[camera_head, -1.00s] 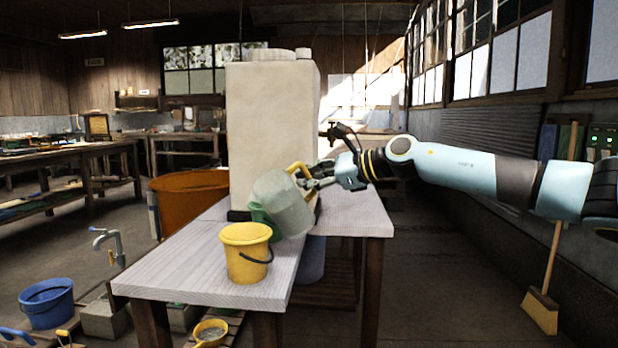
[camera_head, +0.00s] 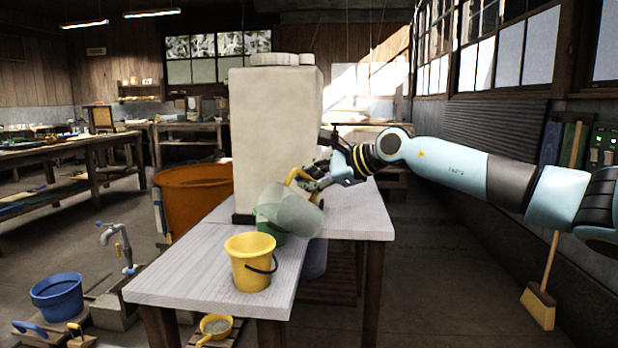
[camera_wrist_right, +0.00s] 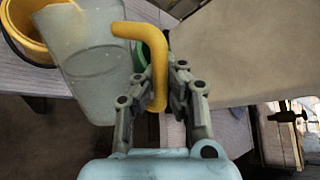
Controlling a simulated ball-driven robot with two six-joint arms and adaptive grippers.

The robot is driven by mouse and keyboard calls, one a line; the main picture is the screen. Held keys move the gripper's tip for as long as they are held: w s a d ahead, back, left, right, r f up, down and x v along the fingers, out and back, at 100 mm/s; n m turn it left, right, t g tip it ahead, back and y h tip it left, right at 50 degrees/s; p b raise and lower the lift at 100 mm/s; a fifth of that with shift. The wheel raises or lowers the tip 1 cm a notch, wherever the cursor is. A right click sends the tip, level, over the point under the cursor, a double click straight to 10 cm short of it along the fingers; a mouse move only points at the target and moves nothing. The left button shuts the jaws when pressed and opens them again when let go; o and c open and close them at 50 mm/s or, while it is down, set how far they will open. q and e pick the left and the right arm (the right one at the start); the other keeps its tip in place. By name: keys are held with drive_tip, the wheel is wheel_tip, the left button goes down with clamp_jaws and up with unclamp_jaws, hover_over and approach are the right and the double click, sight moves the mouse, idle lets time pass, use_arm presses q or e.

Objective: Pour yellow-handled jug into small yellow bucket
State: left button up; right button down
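The translucent jug (camera_head: 275,207) with its yellow handle (camera_head: 299,177) is held above the table, tipped far over with one end toward the left. The small yellow bucket (camera_head: 250,265) stands upright on the table, below and left of the jug, apart from it. My right gripper (camera_head: 312,183) is shut on the yellow handle. In the right wrist view the fingers sit on both sides of the handle (camera_wrist_right: 154,62), with the jug (camera_wrist_right: 88,60) beside it and part of the bucket (camera_wrist_right: 14,30) beyond. No stream of liquid can be made out. My left gripper is out of view.
A large pale block (camera_head: 272,130) stands on the white table (camera_head: 185,275) behind the jug. A green object (camera_head: 271,233) is partly hidden behind the jug. An orange tub (camera_head: 192,210) stands behind the table; a blue bucket (camera_head: 57,300) stands lower left.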

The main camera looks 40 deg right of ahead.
drive_tip(key=shift+a+r+p, duration=0.1)
drive_tip(key=shift+r+p, duration=0.3)
drive_tip(key=shift+r, duration=0.05)
drive_tip(key=shift+w+a+r+n+g+h+p, duration=0.1)
drive_tip(key=shift+a+r+n+g+h+p, duration=0.35)
drive_tip(key=shift+p, duration=0.85)
drive_tip(key=shift+w+a+r+n+h+p, duration=0.1)
drive_tip(key=shift+a+r+n+h+p, duration=0.75)
drive_tip(key=shift+p, duration=0.25)
drive_tip(key=shift+a+r+n+h+p, duration=0.3)
drive_tip(key=shift+a+h+p, duration=0.1)
drive_tip(key=shift+a+p, duration=0.2)
drive_tip(key=shift+w+a+f, duration=0.1)
drive_tip(key=shift+a+f, duration=0.05)
drive_tip(key=shift+a, duration=0.05)
drive_tip(key=shift+w+a+r+n+h+b, duration=0.1)
drive_tip(key=shift+a+r+n+h+b, duration=0.15)
drive_tip(key=shift+a+n+h+b, duration=0.3)
drive_tip(key=shift+a+r+n+g+h, duration=0.25)
drive_tip(key=shift+a+r+h, duration=0.15)
drive_tip(key=shift+a, duration=0.2)
drive_tip(key=shift+w+b, duration=0.1)
drive_tip(key=shift+b, duration=0.85)
drive_tip(key=shift+a+r+b, duration=0.3)
drive_tip(key=shift+b, duration=1.85)
